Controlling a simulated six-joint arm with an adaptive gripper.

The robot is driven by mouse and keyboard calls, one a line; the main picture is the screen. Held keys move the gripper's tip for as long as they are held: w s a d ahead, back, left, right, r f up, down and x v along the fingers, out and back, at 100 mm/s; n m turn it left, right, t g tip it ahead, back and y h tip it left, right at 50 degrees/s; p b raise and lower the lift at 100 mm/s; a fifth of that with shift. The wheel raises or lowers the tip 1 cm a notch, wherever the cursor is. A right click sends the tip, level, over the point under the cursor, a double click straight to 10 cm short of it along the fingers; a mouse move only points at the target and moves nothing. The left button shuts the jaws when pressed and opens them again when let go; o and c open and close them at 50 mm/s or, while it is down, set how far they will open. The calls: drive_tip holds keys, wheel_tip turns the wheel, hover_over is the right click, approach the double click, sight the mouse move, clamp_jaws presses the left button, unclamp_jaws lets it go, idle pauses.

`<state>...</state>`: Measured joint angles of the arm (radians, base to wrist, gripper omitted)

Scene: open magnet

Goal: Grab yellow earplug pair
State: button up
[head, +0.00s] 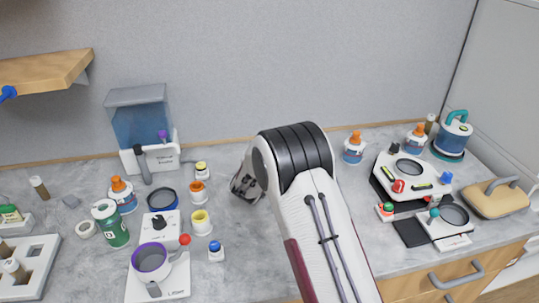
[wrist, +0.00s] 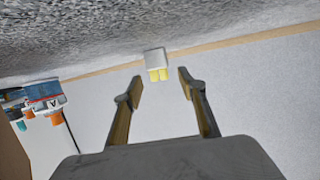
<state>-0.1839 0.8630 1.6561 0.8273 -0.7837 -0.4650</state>
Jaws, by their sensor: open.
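The yellow earplug pair (wrist: 159,75) shows as two small yellow pieces at the edge of a white block (wrist: 154,56) in the wrist view. It lies in line with the gap between the fingertips and looks farther off than they are. My gripper (wrist: 160,80) is open and empty, with one finger on each side of that gap. In the head view the earplug pair is not visible, and my arm covers the middle of the counter. Only part of my gripper (head: 242,187) shows there, left of the arm.
The wrist view looks upside down, with the grey counter (wrist: 90,35) on top. Bottles with orange caps (wrist: 55,118) stand at its left. In the head view, a water tank (head: 140,118), cups and bottles crowd the left. A white device (head: 410,172) and a teal-lidded pot (head: 454,132) stand right.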

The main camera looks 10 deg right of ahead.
drive_tip(key=c, duration=0.8)
drive_tip(key=shift+r, duration=0.15)
wheel_tip(320, 180, up, 10)
idle(0.4)
idle(0.4)
